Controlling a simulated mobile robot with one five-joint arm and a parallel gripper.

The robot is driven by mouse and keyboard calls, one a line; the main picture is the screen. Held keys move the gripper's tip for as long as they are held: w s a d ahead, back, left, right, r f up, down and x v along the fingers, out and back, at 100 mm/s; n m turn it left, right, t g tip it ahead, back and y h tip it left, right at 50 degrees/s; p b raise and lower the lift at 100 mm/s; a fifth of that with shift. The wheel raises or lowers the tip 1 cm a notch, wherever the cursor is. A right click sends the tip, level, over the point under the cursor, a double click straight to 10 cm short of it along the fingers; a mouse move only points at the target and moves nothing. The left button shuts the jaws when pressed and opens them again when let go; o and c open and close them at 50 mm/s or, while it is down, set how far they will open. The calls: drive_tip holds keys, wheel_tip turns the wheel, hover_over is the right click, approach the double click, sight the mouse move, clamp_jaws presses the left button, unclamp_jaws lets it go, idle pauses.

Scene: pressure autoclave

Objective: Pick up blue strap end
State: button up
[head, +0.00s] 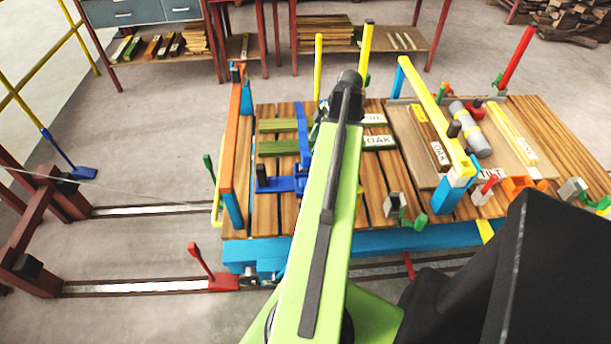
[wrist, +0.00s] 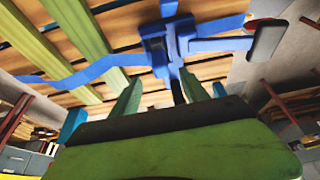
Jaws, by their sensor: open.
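In the wrist view a wavy blue strap (wrist: 85,73) runs left across the wooden slats to a blue buckle (wrist: 172,45). A blue lever with a black grip (wrist: 267,40) extends to the right of the buckle. My gripper (wrist: 160,80) is open, its green fingers pointing toward the buckle and strap with nothing visible between them. I cannot tell whether they touch. In the head view the blue strap (head: 303,130) and blue buckle (head: 286,184) lie on the slatted cart, left of my green arm. My gripper is hidden there behind the arm.
An orange and blue post frame (head: 228,150) stands left of the strap. Green boards (head: 285,125) lie beside it. A yellow bar (head: 435,112) and a grey cylinder (head: 470,128) are to the right. Rails cross the floor at left, with open floor between.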

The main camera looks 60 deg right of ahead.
sight(304, 161)
drive_tip(key=b+x, duration=0.2)
drive_tip(key=x, duration=0.2)
drive_tip(key=shift+s+f+b, duration=0.1)
drive_tip(key=shift+f+b, duration=0.2)
drive_tip(key=shift+b, duration=0.05)
drive_tip(key=shift+w+a+f, duration=0.1)
drive_tip(key=shift+w+f, duration=0.05)
drive_tip(key=shift+w, duration=0.05)
drive_tip(key=b+x, duration=0.5)
drive_tip(key=shift+a+f, duration=0.1)
drive_tip(key=shift+a, duration=0.05)
drive_tip(key=shift+r, duration=0.2)
drive_tip(key=shift+c, duration=0.3)
clamp_jaws()
